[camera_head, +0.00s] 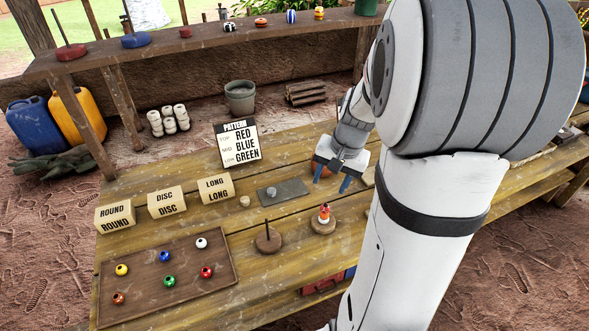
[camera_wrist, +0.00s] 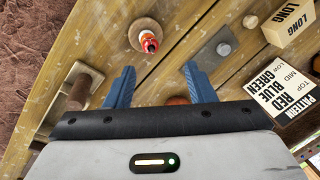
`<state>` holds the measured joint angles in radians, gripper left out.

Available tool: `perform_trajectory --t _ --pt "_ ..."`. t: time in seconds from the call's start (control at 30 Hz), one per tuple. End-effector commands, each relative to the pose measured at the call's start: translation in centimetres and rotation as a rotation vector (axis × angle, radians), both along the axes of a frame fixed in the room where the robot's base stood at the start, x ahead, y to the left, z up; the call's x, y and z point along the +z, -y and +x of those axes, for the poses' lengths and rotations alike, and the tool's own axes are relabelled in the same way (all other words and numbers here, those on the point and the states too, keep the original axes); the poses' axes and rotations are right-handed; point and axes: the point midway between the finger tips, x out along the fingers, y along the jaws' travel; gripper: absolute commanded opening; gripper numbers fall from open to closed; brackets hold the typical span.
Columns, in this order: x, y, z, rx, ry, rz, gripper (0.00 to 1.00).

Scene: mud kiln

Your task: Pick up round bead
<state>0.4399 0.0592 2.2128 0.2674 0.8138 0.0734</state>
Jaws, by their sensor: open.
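Several small round-looking beads lie on a brown tray (camera_head: 190,252) at the table's front left: yellow (camera_head: 122,269), white (camera_head: 201,243), green (camera_head: 169,281), blue (camera_head: 166,254), red (camera_head: 206,272) and orange (camera_head: 118,298). My gripper (camera_head: 331,176) is open above the back right of the table, well away from the tray. It also shows in the wrist view (camera_wrist: 159,70), with nothing held between its blue fingers. An orange-brown rounded object (camera_head: 322,171) lies below it, partly hidden; it shows near my palm in the wrist view (camera_wrist: 178,100).
A peg stand (camera_head: 323,226) bears an orange-and-white stack; an empty-looking peg stand (camera_head: 268,243) is beside it. Signs read ROUND (camera_head: 115,217), DISC (camera_head: 167,202) and LONG (camera_head: 216,189). A pattern card (camera_head: 239,146) lists red, blue, green. A grey plate (camera_head: 283,193) lies mid-table.

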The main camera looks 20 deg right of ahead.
Motion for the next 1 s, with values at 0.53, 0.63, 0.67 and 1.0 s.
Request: perform_trajectory --t 0.53,0.63,0.67,1.0 --pt "-6.7 0.5 0.3 -0.055 -0.016 0.024 0.5" --pt "-8.2 0.3 0.2 -0.055 -0.015 0.023 0.5" --pt "-8.5 0.2 0.3 -0.056 -0.015 0.023 0.5" --pt "-9.4 0.2 0.5 -0.056 -0.011 0.019 0.5"
